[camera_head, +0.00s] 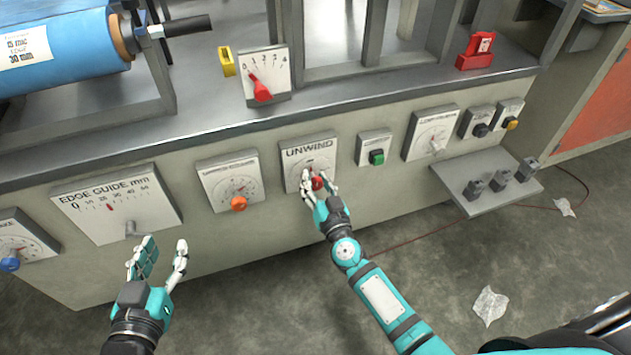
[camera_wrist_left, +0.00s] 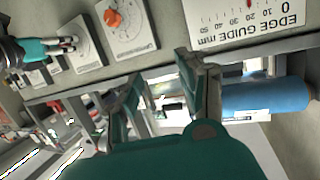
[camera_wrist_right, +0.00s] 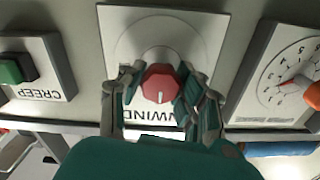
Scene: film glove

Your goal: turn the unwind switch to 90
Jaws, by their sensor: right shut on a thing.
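The unwind switch is a red knob (camera_head: 317,183) on a white plate (camera_head: 297,153) labelled UNWIND, on the machine's front panel. In the right wrist view the red knob (camera_wrist_right: 161,83) shows a white pointer line, and its plate lies behind it. My right gripper (camera_head: 319,186) is shut on the knob, one finger on each side, as the right wrist view (camera_wrist_right: 158,85) also shows. The scale figures on the plate are too small or hidden to read. My left gripper (camera_head: 162,252) is open and empty in front of the panel, below the edge guide plate (camera_head: 117,205).
An orange knob (camera_head: 239,203) sits on the plate to the left. A green button (camera_head: 377,157) sits to the right. A small shelf (camera_head: 483,184) with several grey blocks juts out further right. A red lever (camera_head: 262,93) stands above on the ledge.

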